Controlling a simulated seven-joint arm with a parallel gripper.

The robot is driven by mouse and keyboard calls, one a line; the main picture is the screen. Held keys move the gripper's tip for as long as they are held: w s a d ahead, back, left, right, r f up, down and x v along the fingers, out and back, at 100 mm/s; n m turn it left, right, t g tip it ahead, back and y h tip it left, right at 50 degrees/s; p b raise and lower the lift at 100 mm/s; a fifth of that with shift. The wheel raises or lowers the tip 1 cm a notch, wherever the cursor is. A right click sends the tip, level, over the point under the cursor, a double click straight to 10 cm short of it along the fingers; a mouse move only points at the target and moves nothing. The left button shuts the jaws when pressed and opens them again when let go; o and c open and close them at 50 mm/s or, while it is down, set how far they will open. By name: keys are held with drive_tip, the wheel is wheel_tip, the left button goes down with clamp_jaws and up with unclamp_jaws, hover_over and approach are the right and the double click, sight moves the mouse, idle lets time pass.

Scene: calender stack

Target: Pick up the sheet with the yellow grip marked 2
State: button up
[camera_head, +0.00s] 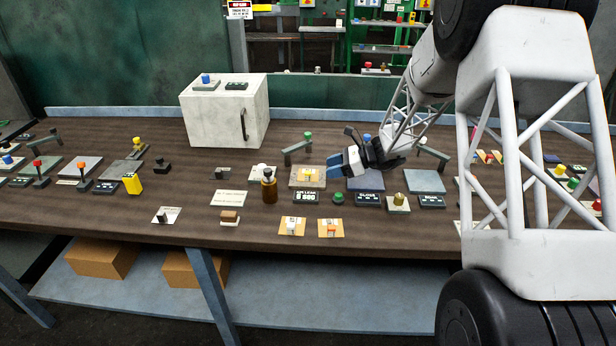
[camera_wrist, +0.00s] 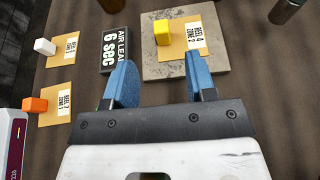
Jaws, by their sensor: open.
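The tan sheet with the yellow grip lies on a square stone-like plate in the wrist view, with its yellow block (camera_wrist: 162,32) near its left side. Its white label (camera_wrist: 195,38) seems to read "REEL 4, ZONE 2". The sheet also shows in the head view (camera_head: 307,174), on the plate left of my gripper. My gripper (camera_wrist: 160,60) has its two blue fingers apart and nothing between them. In the wrist view the yellow grip lies just beyond the fingertips, apart from them. In the head view my gripper (camera_head: 335,168) is beside the sheet, above the table.
A sheet with a white grip (camera_wrist: 44,46) and one with an orange grip (camera_wrist: 36,104) lie nearby. A black display (camera_wrist: 113,48) reading "6 sec" stands beside the plate. A brown bottle (camera_head: 269,188) is left of the plate. A white box (camera_head: 225,112) stands further back.

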sight(309, 172)
drive_tip(key=shift+a, duration=0.1)
drive_tip(key=shift+x, duration=1.2)
drive_tip(key=shift+a, duration=0.15)
drive_tip(key=shift+x, duration=2.45)
drive_tip(key=shift+w+r, duration=0.1)
drive_tip(key=shift+r, duration=0.05)
clamp_jaws()
drive_tip(key=shift+r, duration=0.1)
